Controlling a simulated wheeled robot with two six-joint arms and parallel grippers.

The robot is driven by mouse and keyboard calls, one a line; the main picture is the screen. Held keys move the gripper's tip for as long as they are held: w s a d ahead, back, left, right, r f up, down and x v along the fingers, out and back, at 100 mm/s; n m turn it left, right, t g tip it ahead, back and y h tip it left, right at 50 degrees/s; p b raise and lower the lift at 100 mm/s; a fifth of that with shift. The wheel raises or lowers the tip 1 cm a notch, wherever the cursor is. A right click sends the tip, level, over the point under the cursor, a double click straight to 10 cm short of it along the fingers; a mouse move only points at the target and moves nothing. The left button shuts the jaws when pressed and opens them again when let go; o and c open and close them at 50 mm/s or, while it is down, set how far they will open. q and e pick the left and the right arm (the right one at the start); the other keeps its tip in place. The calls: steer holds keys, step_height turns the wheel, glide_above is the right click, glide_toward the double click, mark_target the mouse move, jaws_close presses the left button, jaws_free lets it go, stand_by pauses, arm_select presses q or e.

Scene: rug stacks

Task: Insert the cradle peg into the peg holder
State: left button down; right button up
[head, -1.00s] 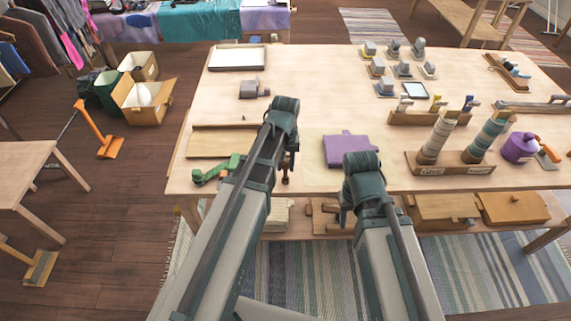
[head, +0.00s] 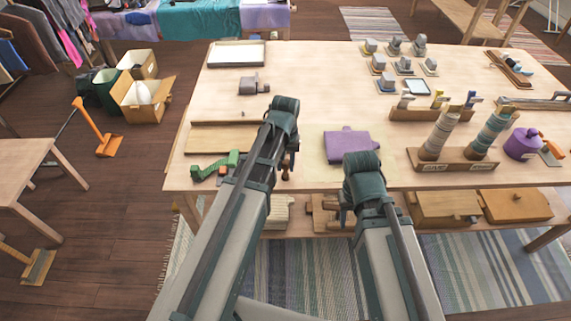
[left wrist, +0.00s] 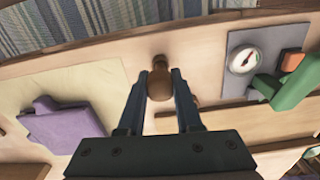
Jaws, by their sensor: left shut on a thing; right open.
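A brown turned wooden peg (left wrist: 160,82) with a rounded knob sits between the fingertips of my left gripper (left wrist: 160,90), which is shut on it. In the head view a bit of the brown peg (head: 286,166) shows beside my left gripper (head: 280,155), over the front part of the table. The peg's lower end and any contact with the table are hidden. My right gripper (head: 345,215) is open, at the table's front edge, with its fingers mostly hidden by its own wrist. I cannot tell which thing is the peg holder.
A purple cloth piece (head: 348,143) lies right of my left gripper. A green tool (head: 215,167) and a gauge plate (left wrist: 262,62) lie at the front left. A wooden stand with wound columns (head: 455,160) and a handle rack (head: 432,114) stand right.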

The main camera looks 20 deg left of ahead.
arm_select(q)
steer(key=shift+f, duration=0.35)
arm_select(e)
steer(key=shift+f, duration=0.3)
arm_select(q)
steer(key=shift+r, duration=0.1)
steer(key=c, duration=0.5)
jaws_free()
steer(key=shift+r, duration=0.1)
arm_select(e)
steer(key=shift+r, duration=0.15)
